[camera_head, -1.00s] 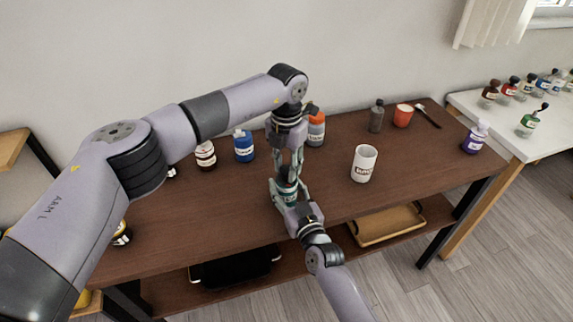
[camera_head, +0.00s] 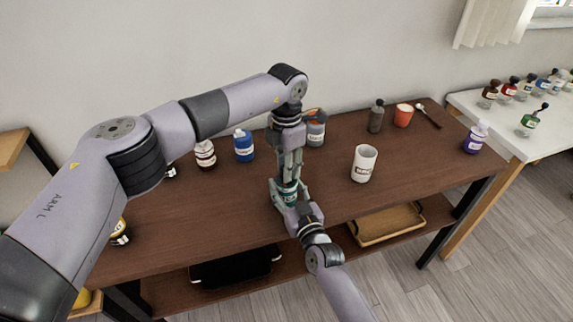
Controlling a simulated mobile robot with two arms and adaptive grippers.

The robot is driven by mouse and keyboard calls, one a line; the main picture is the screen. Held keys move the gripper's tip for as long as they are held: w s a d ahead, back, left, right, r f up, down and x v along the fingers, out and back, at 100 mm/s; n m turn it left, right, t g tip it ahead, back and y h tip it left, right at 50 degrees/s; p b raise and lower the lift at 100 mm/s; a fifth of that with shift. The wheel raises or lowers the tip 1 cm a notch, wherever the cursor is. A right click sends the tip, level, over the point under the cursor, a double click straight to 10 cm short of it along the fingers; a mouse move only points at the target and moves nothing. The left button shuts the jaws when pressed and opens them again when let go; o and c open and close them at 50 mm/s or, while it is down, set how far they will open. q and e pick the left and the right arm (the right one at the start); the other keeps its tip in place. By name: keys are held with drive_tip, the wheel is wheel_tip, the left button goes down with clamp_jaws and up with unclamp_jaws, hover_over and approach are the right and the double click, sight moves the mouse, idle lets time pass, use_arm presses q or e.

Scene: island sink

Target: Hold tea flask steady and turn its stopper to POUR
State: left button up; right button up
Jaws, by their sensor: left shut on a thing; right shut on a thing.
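The tea flask (camera_head: 289,197) stands on the brown table near its front edge, a dark teal body with a pale label, mostly hidden by my grippers. My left gripper (camera_head: 289,180) comes down from above and is shut on the flask's top, where the stopper is. The stopper is hidden between the fingers, so I cannot read its setting. My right gripper (camera_head: 286,194) reaches in from the front and is shut around the flask's body. The flask looks upright.
A white mug (camera_head: 364,164) stands right of the flask. A blue bottle (camera_head: 244,146), a brown-and-white bottle (camera_head: 205,154) and a grey jar with an orange lid (camera_head: 315,132) stand behind. A dark bottle (camera_head: 376,116) and red cup (camera_head: 403,116) are farther right.

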use_arm(q)
drive_tip(key=m, duration=1.2)
drive_tip(key=shift+m, duration=0.4)
idle(0.4)
drive_tip(key=o, duration=1.2)
wheel_tip(320, 180, up, 12)
drive_tip(key=shift+r, duration=0.1)
